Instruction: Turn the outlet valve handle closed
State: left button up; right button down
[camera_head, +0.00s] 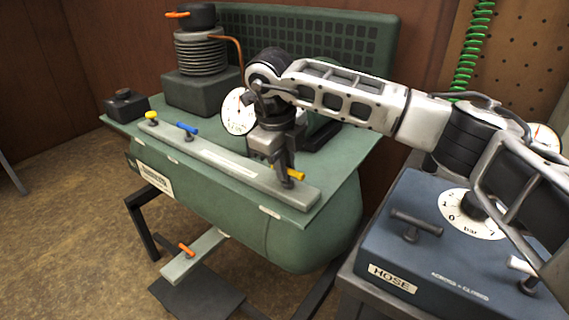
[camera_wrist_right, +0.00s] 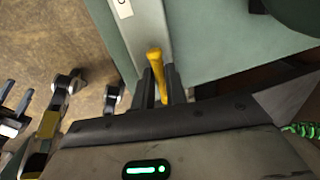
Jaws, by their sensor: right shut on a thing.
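A small yellow valve handle (camera_head: 298,174) sits near the right end of the pale strip (camera_head: 225,163) along the front of the green compressor tank. My right gripper (camera_head: 288,180) comes down over this handle and is shut on it. In the right wrist view the yellow handle (camera_wrist_right: 155,62) lies between the two dark fingers (camera_wrist_right: 162,88), its rounded end sticking out past them. The gripper hides part of the valve in the head view. I cannot read any label naming this valve. My left gripper does not show in the head view.
A blue handle (camera_head: 187,129) and a yellow knob (camera_head: 151,117) stand further left on the strip. A white gauge (camera_head: 237,112) is behind it. An orange handle (camera_head: 186,250) sits low on a grey bar. A blue hose box (camera_head: 400,265) stands at right, under my arm.

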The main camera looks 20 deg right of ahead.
jog(key=shift+w+r, duration=0.1)
jog(key=shift+r, duration=0.05)
jog(key=c, duration=1.5)
grip_release()
jog(key=shift+o, duration=0.2)
notch_tip(320, 180, up, 16)
jog(key=s+a, duration=0.2)
jog(key=shift+a+f, duration=0.25)
